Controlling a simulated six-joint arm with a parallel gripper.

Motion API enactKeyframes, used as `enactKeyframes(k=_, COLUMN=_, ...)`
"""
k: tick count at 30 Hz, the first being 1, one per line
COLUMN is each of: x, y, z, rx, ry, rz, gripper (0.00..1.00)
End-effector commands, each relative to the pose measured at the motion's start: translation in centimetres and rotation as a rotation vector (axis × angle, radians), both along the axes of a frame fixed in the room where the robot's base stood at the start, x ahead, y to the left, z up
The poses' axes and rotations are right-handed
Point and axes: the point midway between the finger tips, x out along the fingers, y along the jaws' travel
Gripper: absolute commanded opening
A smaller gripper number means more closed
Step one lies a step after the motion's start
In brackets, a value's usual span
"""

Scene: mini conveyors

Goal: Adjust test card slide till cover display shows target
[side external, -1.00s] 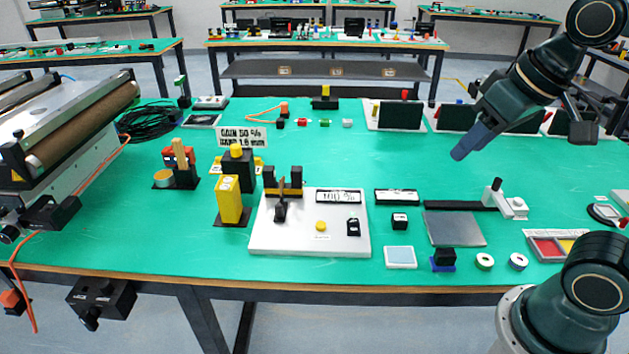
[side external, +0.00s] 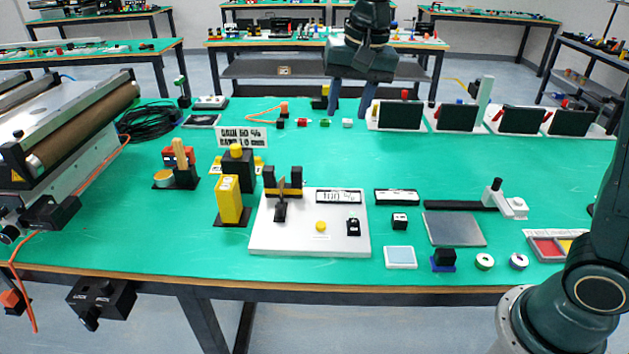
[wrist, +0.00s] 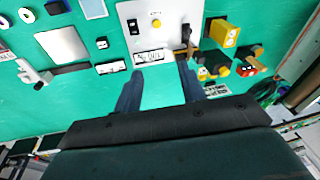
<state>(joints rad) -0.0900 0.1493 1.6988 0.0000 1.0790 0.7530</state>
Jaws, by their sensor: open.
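A white board (side external: 265,235) stands front-centre on the green table. It carries a display (side external: 338,196) that seems to read 100 %, a black slide mount (side external: 280,210) between two dark posts, a yellow button (side external: 320,226) and a black switch (side external: 353,227). A thin brown piece (side external: 283,186) stands tilted between the posts. A sign (side external: 241,137) behind seems to read GAIN 50 %; its lower line is unclear. My gripper (side external: 349,112) is open and empty, pointing down behind and above the board. In the wrist view, the board's display (wrist: 149,56) lies just beyond my fingers (wrist: 157,88).
A yellow block (side external: 229,200) and dark fixtures stand left of the board. A separate display (side external: 397,196), a small black cube (side external: 400,221) and a grey plate (side external: 455,229) lie to its right.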

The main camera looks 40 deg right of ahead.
Motion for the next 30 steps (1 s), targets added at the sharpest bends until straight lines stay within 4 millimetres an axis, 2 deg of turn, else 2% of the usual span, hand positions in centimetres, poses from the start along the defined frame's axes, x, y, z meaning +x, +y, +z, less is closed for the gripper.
enactKeyframes(k=1, x=1.2, y=0.3, z=-0.7, rx=0.005, ry=0.015, rz=-0.023, gripper=0.40)
enactKeyframes(k=6, x=4.6, y=1.3, z=-2.8, rx=0.020, ry=0.056, rz=-0.114, gripper=0.40)
enactKeyframes(k=14, x=9.5, y=2.8, z=-7.0, rx=0.035, ry=0.116, rz=-0.257, gripper=0.40)
enactKeyframes(k=18, x=11.7, y=3.7, z=-9.7, rx=0.038, ry=0.148, rz=-0.333, gripper=0.40)
enactKeyframes(k=24, x=14.2, y=4.9, z=-13.6, rx=0.038, ry=0.188, rz=-0.436, gripper=0.40)
enactKeyframes(k=30, x=15.5, y=5.5, z=-16.1, rx=0.037, ry=0.209, rz=-0.499, gripper=0.40)
